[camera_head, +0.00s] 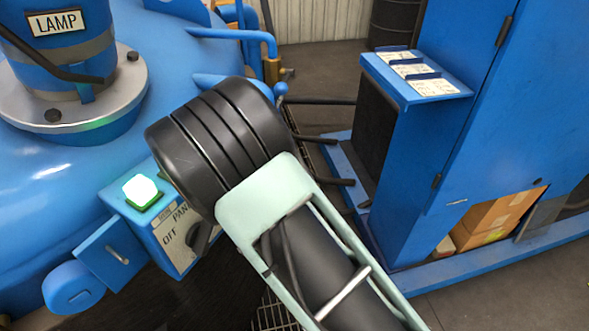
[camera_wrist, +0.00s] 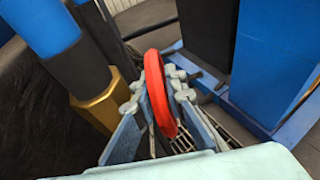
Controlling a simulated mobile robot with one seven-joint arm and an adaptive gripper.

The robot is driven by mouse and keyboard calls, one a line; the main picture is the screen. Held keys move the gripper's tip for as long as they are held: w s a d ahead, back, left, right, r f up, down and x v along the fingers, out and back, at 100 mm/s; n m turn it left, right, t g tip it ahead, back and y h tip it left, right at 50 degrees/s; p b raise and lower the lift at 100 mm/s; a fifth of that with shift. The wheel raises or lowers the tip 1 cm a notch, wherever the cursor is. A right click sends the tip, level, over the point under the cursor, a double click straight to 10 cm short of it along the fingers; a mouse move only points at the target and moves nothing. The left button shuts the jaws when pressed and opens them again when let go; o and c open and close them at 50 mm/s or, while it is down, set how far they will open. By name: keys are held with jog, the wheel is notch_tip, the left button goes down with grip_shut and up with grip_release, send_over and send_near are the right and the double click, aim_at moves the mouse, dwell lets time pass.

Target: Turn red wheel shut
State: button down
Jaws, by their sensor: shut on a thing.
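The red wheel (camera_wrist: 159,92) shows in the wrist view, seen nearly edge-on as a tall narrow ring. My gripper (camera_wrist: 166,90) has one finger on each side of its rim and is shut on it. In the head view my arm covers the wheel and the gripper, so neither shows there. The wheel's hub and stem are hidden by the fingers.
A blue pipe with a brass hex fitting (camera_wrist: 103,97) stands close left of the wheel. In the head view, a blue furnace body with a control box (camera_head: 165,218) and lit green lamp (camera_head: 141,190) is at left. A blue cabinet (camera_head: 465,150) stands at right.

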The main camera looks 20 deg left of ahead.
jog(key=g+p, duration=0.1)
jog(key=p, duration=0.1)
jog(key=g+p, duration=0.2)
jog(key=p, duration=0.1)
jog(key=g+p, duration=0.2)
jog(key=p, duration=0.1)
jog(key=shift+w+r, duration=0.3)
jog(key=shift+w, duration=0.05)
jog(key=g+p, duration=0.2)
jog(key=p, duration=0.5)
jog(key=shift+f+h+p, duration=0.1)
jog(key=shift+h+p, duration=0.2)
jog(key=shift+p, duration=0.05)
jog(key=shift+g+p, duration=0.5)
jog(key=shift+p, duration=0.5)
jog(key=shift+f+g+p, duration=0.3)
jog(key=shift+f+p, duration=0.1)
jog(key=shift+p, duration=0.55)
jog(key=c, duration=2)
grip_release()
jog(key=shift+o, duration=0.2)
jog(key=shift+w, duration=0.1)
jog(key=shift+r, duration=0.15)
jog(key=shift+a+r, duration=0.1)
jog(key=shift+r, duration=0.15)
jog(key=v, duration=1.1)
jog(key=shift+s+r, duration=0.1)
jog(key=shift+s, duration=0.15)
